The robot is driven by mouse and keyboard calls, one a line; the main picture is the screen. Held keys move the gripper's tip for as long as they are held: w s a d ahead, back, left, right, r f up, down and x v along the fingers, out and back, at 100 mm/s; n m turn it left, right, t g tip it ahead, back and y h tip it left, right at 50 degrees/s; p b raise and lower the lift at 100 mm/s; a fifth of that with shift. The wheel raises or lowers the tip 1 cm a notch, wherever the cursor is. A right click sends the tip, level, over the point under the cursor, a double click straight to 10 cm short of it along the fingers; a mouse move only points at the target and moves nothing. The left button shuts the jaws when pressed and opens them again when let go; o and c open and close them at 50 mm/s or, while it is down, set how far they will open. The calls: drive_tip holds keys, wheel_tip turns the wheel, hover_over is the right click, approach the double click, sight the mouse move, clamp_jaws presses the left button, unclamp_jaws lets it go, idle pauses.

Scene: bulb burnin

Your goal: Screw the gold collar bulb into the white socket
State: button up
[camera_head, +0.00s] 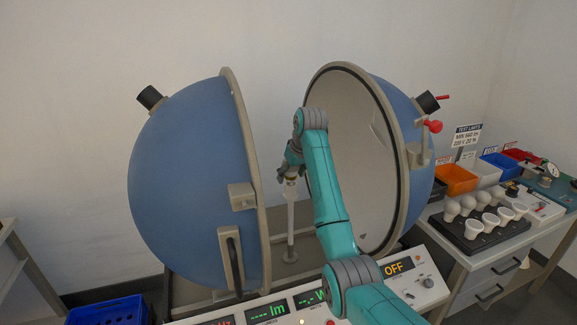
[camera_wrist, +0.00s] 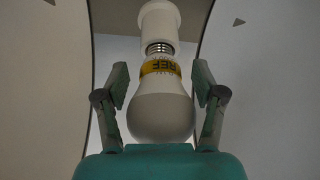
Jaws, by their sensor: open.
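The gold collar bulb (camera_wrist: 160,108) is a white bulb with a gold band marked REF, seen in the wrist view between my fingers. Its metal thread shows at the mouth of the white socket (camera_wrist: 160,20), partly exposed; how deep it sits I cannot tell. The bulb looks in line with the socket. My gripper (camera_wrist: 160,72) is open, with a gap on each side of the bulb. In the head view my gripper (camera_head: 291,160) is above the pale post (camera_head: 291,225) between the sphere halves, and the bulb is mostly hidden there.
The blue sphere halves (camera_head: 185,185) stand open, with rims close on both sides of my arm. A control panel (camera_head: 400,280) reading OFF is in front. At right are a black tray (camera_head: 490,240) of white bulbs and coloured bins (camera_head: 455,178). A blue crate (camera_head: 108,312) is lower left.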

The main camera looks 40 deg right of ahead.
drive_tip(key=shift+w+f, duration=0.15)
drive_tip(key=shift+f, duration=0.25)
drive_tip(key=c, duration=1)
drive_tip(key=shift+a+m+h, duration=0.1)
drive_tip(key=shift+m+h, duration=0.4)
drive_tip(key=shift+m, duration=0.6)
drive_tip(key=m+h, duration=0.1)
drive_tip(key=m, duration=0.2)
drive_tip(key=shift+m+g, duration=0.3)
drive_tip(key=shift+g, duration=0.1)
drive_tip(key=m+g+h, duration=0.1)
drive_tip(key=m, duration=0.2)
drive_tip(key=m+h, duration=0.1)
drive_tip(key=m, duration=0.1)
drive_tip(key=shift+m+g, duration=0.4)
drive_tip(key=m+g, duration=0.2)
drive_tip(key=m, duration=0.3)
drive_tip(key=shift+m, duration=0.3)
drive_tip(key=m+g, duration=0.1)
drive_tip(key=m, duration=0.1)
drive_tip(key=m+g, duration=0.1)
drive_tip(key=m, duration=0.2)
drive_tip(key=shift+f+m+g, duration=0.1)
drive_tip(key=shift+m+g, duration=0.2)
